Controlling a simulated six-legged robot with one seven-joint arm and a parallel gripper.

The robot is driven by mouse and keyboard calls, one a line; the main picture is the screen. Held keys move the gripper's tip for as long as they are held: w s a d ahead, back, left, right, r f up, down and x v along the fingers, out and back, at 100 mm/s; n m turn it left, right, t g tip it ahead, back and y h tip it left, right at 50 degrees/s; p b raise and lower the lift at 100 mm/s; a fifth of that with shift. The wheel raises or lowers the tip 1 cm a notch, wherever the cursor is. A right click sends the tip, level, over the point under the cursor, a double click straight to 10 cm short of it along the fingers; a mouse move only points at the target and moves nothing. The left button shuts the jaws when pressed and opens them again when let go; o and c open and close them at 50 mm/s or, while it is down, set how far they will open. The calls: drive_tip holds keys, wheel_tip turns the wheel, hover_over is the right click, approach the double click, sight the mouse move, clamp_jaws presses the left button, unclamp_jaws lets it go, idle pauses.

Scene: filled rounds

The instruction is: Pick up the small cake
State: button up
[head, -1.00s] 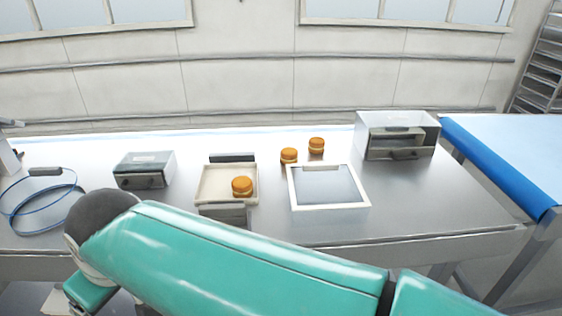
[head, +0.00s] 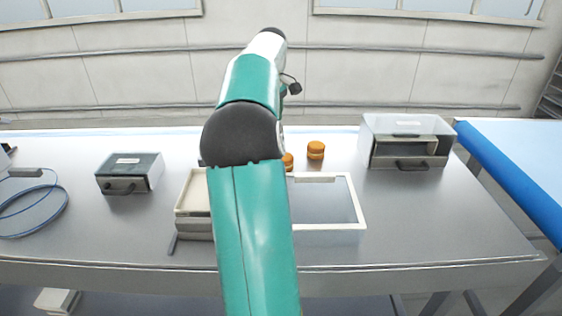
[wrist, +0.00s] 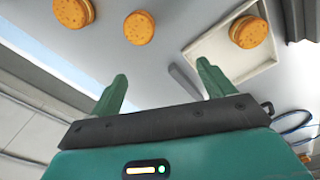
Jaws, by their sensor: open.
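Three similar round orange-brown cakes show in the wrist view: one at the upper left (wrist: 73,12), one at the upper middle (wrist: 139,28) and one in the pale tray (wrist: 249,32). In the head view, one loose cake (head: 316,150) stands clear and another (head: 288,161) is partly hidden by my arm. The cake in the tray (head: 194,193) is hidden there by my arm. My gripper (wrist: 162,84) is open and empty, its fingers apart from all the cakes. The head view does not show the fingers.
A white-framed panel (head: 351,216) lies right of the tray. A clear-topped box (head: 408,128) stands at the right and a smaller dark box (head: 130,174) at the left. A blue cable (head: 62,205) lies at far left. The right front of the table is clear.

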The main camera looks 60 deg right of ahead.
drive_tip(key=shift+g, duration=0.3)
drive_tip(key=s+d+f, duration=0.1)
drive_tip(key=f, duration=0.2)
drive_tip(key=d+f, duration=0.1)
drive_tip(key=f, duration=0.2)
drive_tip(key=s+d+f, duration=0.1)
drive_tip(key=f, duration=0.2)
drive_tip(key=shift+s+d+f, duration=0.35)
drive_tip(key=shift+d+f, duration=0.05)
drive_tip(key=shift+w+a+f, duration=0.1)
drive_tip(key=shift+w+f, duration=0.05)
drive_tip(key=shift+f, duration=2.6)
drive_tip(key=c, duration=0.8)
